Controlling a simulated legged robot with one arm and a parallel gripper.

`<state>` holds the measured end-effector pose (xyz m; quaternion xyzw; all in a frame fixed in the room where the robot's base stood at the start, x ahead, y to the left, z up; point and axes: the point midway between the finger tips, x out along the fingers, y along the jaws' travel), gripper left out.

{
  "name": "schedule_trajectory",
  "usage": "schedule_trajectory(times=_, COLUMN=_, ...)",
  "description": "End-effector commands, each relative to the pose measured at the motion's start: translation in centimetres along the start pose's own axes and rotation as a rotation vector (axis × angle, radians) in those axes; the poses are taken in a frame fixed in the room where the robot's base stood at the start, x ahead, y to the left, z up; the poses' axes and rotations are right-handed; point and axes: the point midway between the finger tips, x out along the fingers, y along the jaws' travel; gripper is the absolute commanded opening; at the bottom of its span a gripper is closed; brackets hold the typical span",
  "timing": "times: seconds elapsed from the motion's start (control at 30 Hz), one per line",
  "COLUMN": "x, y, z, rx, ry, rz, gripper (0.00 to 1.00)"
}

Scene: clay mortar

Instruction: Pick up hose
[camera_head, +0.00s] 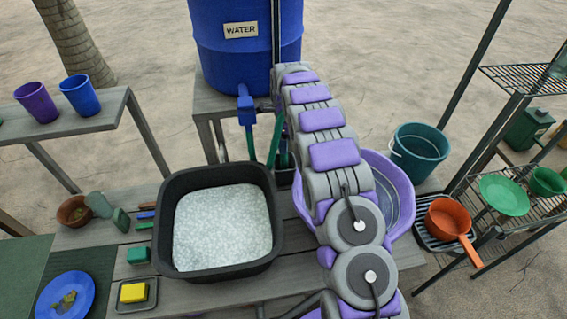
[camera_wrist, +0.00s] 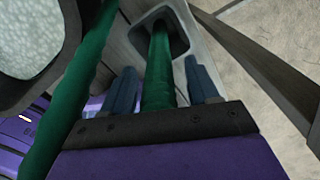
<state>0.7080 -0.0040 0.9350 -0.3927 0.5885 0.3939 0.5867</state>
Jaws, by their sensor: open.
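The green hose (camera_wrist: 158,75) passes between the two blue-grey fingers of my gripper (camera_wrist: 160,67) in the wrist view. The fingers are open, one on each side of it, with visible gaps. This part of the hose goes into a dark square-rimmed holder (camera_wrist: 178,20). Another green length (camera_wrist: 85,95) runs along the left of the wrist view. In the head view the hose (camera_head: 275,140) shows below the blue tap (camera_head: 246,107). My arm hides my gripper and part of the hose there.
A black basin of pale, grainy water-like content (camera_head: 222,222) stands left of my arm. A purple tub (camera_head: 398,195) is partly behind it. The blue water barrel (camera_head: 240,60) stands behind. A teal bucket (camera_head: 420,152) and orange pan (camera_head: 448,220) are at the right.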

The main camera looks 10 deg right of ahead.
Motion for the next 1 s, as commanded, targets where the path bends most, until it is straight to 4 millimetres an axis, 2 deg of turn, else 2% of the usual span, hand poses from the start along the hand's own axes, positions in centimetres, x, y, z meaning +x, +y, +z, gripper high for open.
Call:
schedule_trajectory(times=0.17, x=-0.09, y=-0.04, z=-0.01, rx=0.001, ry=0.0, rz=-0.001, gripper=0.59)
schedule_trajectory(times=0.7, x=-0.1, y=-0.06, z=-0.03, rx=0.001, ry=0.0, rz=-0.001, gripper=0.09)
schedule_trajectory(times=1.0, x=-0.11, y=-0.06, z=-0.04, rx=0.001, ry=0.0, rz=-0.001, gripper=0.08)
